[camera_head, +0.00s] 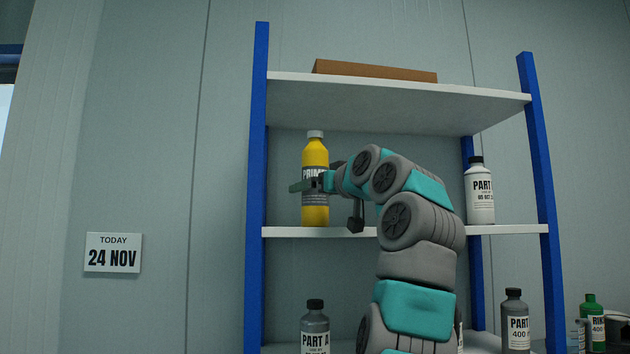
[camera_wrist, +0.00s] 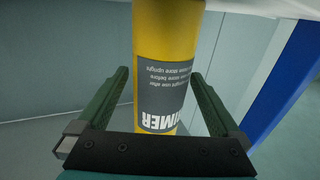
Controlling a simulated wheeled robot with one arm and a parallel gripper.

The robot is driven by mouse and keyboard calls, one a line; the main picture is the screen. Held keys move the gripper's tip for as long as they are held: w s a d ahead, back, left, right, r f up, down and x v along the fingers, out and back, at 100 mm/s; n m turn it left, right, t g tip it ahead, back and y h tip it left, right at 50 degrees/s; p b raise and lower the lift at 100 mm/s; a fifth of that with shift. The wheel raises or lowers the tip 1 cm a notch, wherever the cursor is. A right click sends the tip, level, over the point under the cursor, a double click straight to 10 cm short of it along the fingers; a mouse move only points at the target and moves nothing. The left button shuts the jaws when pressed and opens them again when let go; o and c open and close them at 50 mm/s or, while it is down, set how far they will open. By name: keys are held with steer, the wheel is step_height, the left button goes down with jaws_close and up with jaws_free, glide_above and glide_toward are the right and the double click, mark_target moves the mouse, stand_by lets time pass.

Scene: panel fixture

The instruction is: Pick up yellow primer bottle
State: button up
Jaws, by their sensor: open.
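My gripper (camera_head: 303,186) is at the lower half of the bottle, at label height. In the wrist view the bottle (camera_wrist: 167,45) rises between the two green fingers of my gripper (camera_wrist: 161,90). The fingers are open, with a visible gap on each side of the bottle. Part of the label is hidden by my gripper in the head view.
A white Part bottle (camera_head: 480,195) stands at the shelf's right end. The upper shelf (camera_head: 390,100) is overhead and carries a brown box (camera_head: 375,70). Blue posts (camera_head: 257,150) frame the rack. Grey bottles (camera_head: 314,325) (camera_head: 515,320) and a green-capped bottle (camera_head: 592,318) are lower down.

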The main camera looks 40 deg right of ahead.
steer(key=shift+c, duration=0.4)
jaws_close()
stand_by(0.4)
